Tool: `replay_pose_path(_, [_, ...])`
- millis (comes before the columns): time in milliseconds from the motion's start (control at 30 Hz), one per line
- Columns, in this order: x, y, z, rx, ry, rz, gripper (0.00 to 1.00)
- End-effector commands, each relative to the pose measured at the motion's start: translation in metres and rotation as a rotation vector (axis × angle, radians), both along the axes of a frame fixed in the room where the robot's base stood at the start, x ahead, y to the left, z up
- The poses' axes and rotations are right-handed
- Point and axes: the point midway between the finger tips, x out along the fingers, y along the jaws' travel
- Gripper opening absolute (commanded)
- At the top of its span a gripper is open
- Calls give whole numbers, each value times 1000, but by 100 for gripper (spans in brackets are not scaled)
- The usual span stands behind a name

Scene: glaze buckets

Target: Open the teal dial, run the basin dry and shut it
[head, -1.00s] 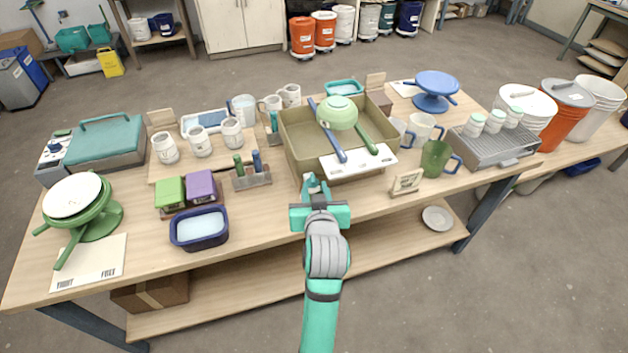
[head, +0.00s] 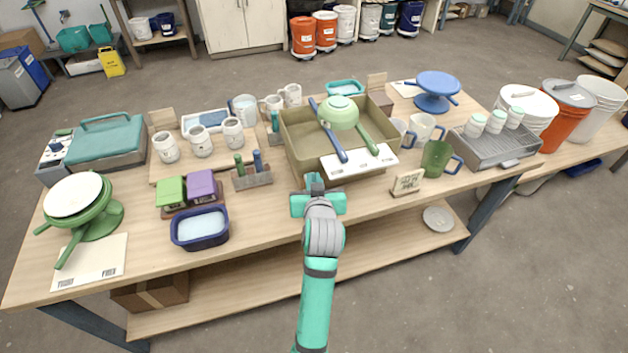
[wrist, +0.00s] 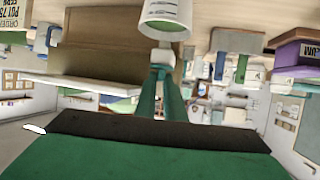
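The tan basin (head: 292,148) stands at the middle of the table, with a green bowl (head: 340,111) and long blue and green handles over it. A white printed panel (head: 360,163) is at its front. My gripper (head: 314,181) points at the basin's front left corner. The wrist view looks upside down. It shows the basin (wrist: 110,38), a white cup-like vessel (wrist: 165,14) and a small grey part (wrist: 160,55) at my fingertips (wrist: 160,72). I cannot make out the teal dial; the gripper covers that spot. Whether the fingers hold anything is unclear.
A navy tub (head: 200,228) with pale liquid and a small tool rack (head: 252,178) stand left of my gripper. A small sign (head: 408,182) and a green mug (head: 437,158) stand to the right. The table front beside my arm is clear.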

Motion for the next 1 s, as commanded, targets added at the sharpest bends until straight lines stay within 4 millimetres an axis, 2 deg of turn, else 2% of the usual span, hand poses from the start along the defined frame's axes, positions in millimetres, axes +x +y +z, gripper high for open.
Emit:
replay_pose_path(267, [0,0,0,-1,1,-29,0])
replay_pose_path(467, [0,3,0,-3,0,-117,0])
replay_pose_path(1000, [3,12,1,0,0,-564,0])
